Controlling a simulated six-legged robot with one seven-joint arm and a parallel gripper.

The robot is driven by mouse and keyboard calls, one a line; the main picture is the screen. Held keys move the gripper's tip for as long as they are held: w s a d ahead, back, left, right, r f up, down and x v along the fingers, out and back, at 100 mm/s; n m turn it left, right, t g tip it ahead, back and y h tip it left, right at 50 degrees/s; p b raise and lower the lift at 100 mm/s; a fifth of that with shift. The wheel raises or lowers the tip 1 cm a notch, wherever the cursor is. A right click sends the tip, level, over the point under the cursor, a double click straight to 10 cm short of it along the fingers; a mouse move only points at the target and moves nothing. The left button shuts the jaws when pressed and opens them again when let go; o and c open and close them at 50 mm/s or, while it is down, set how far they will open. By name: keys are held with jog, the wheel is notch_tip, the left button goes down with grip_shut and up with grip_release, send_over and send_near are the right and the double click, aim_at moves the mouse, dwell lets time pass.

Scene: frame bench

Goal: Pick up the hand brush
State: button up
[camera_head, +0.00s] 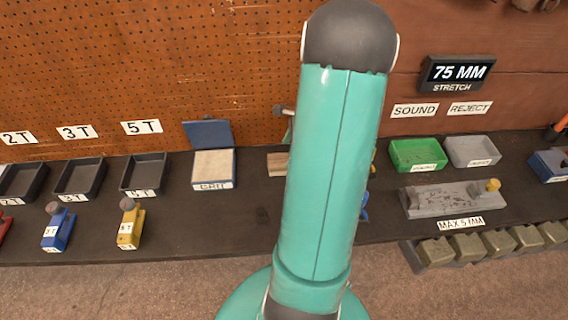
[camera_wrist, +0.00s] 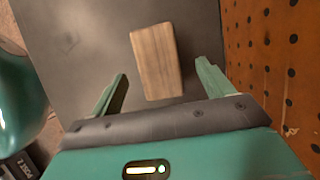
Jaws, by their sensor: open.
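A plain wooden block (camera_wrist: 156,62) lies on the dark bench top in the wrist view, ahead of and partly between my fingers. It may be the back of the hand brush; no bristles or handle show. My gripper (camera_wrist: 162,74) is open, with a finger to either side of the block's near part and gaps between. I cannot tell how high it is above the bench. In the head view a bit of wood (camera_head: 277,163) shows left of my arm, which hides the rest and my gripper.
Black trays (camera_head: 80,180) and small blue and yellow tools (camera_head: 129,226) stand at the left. A lidded box (camera_head: 213,168) stands left of the wood. Green (camera_head: 417,155) and grey (camera_head: 472,152) trays and a grey fixture (camera_head: 440,201) stand at the right. A pegboard (camera_head: 180,60) rises behind the bench.

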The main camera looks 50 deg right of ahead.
aim_at(285, 159)
jog(key=shift+x, duration=2.55)
jog(key=shift+s+a+f, duration=0.1)
jog(key=shift+s+f, duration=0.1)
jog(key=shift+f, duration=0.1)
jog(key=shift+c, duration=0.2)
jog(key=c, duration=1.2)
jog(key=shift+r, duration=0.1)
notch_tip(285, 159, up, 4)
jog(key=shift+s+a+r, duration=0.15)
jog(key=shift+a, duration=0.05)
jog(key=s+a+r, duration=0.9)
jog(key=a, duration=0.1)
